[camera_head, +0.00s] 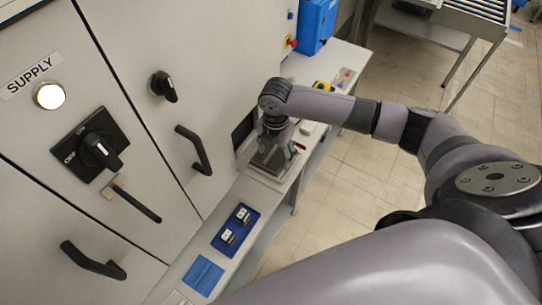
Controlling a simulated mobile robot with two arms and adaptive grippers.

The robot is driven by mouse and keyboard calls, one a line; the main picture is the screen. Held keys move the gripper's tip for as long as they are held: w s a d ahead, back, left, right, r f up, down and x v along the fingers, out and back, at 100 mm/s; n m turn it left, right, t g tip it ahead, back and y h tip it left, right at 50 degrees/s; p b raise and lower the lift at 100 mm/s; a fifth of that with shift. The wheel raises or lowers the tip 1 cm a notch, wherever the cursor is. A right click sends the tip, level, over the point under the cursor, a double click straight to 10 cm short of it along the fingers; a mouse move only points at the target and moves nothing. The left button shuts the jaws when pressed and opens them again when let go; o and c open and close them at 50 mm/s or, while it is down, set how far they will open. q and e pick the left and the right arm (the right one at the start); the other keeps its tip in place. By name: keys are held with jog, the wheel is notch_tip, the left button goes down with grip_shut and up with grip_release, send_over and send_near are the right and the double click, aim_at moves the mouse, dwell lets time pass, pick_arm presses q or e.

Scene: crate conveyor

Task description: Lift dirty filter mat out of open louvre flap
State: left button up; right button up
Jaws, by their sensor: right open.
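My right gripper (271,148) is open and points down at the side of the grey cabinet, above the narrow shelf. Just below it is a light frame (259,178) with a dark grey inside, which looks like the open louvre flap. Next to it a dark opening (241,131) shows in the cabinet wall. I cannot clearly tell the dirty filter mat apart there, because the gripper and wrist cover part of the frame. I cannot tell whether the fingers touch anything. My left gripper is not in view.
The grey cabinet (140,60) has protruding black handles (194,150) and a rotary switch (98,150). On the shelf are a blue tray (235,229) with small parts and a blue mat (204,276). A yellow item (323,86) lies farther back. Open floor is to the right.

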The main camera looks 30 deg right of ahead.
jog(key=shift+s, duration=0.1)
jog(key=c, duration=0.8)
jog(key=shift+a+f, duration=0.1)
jog(key=c, duration=0.5)
grip_shut()
